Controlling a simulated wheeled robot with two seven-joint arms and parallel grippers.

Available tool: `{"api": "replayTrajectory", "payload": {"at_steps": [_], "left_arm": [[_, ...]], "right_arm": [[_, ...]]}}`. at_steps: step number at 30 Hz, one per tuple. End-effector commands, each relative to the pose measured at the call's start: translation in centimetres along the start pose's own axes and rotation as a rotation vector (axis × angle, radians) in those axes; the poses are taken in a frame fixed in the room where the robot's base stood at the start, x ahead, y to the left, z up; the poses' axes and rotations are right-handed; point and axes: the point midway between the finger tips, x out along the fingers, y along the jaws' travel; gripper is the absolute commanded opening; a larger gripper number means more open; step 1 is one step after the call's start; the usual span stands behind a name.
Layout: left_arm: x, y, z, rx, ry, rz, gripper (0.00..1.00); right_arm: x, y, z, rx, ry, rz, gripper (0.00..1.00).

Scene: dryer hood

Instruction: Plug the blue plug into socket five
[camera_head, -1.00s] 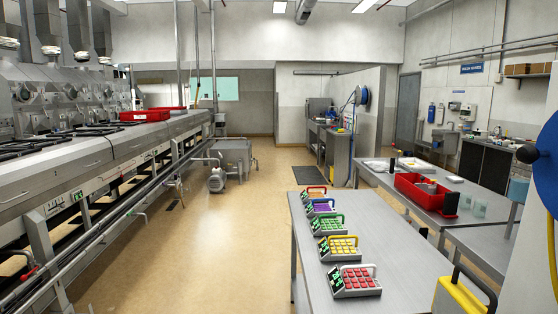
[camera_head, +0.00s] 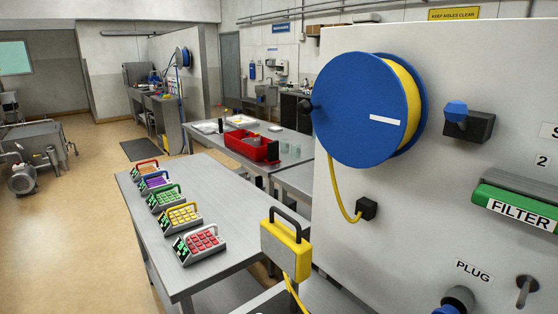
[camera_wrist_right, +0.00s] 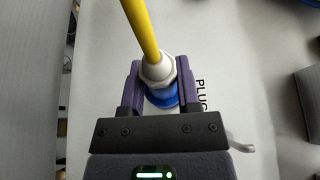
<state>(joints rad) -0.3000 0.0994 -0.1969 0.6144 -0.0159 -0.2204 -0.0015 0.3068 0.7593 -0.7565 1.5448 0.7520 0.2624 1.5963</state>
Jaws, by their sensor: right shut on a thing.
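The blue plug (camera_wrist_right: 160,82) is in the right wrist view, with a pale collar, a blue rim below it and a yellow cable (camera_wrist_right: 140,25) running up from it. My right gripper (camera_wrist_right: 155,84) has its purple fingers shut on either side of the plug, close to the panel by the PLUG label (camera_wrist_right: 201,95). In the head view a dark round fitting with a blue part (camera_head: 456,301) shows below the PLUG label (camera_head: 473,271), cut by the bottom edge. Neither gripper shows in the head view. Socket five cannot be made out; a sign reading 2 (camera_head: 541,160) is at right.
A blue reel with yellow cable (camera_head: 370,110) is on the pale panel (camera_head: 440,200). A blue-capped fitting (camera_head: 462,118) and a green FILTER unit (camera_head: 515,207) are to its right.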

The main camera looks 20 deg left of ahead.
Motion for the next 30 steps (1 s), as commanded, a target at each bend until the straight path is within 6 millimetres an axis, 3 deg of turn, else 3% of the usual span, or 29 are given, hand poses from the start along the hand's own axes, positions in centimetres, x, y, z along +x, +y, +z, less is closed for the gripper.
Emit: {"api": "replayTrajectory", "payload": {"at_steps": [18,30], "left_arm": [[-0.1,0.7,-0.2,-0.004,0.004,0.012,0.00],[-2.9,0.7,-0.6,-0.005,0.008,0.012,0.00]], "right_arm": [[0.0,0.0,0.1,0.000,0.000,0.000,0.00],[-1.4,-0.3,2.8,0.002,0.000,0.000,0.00]]}}
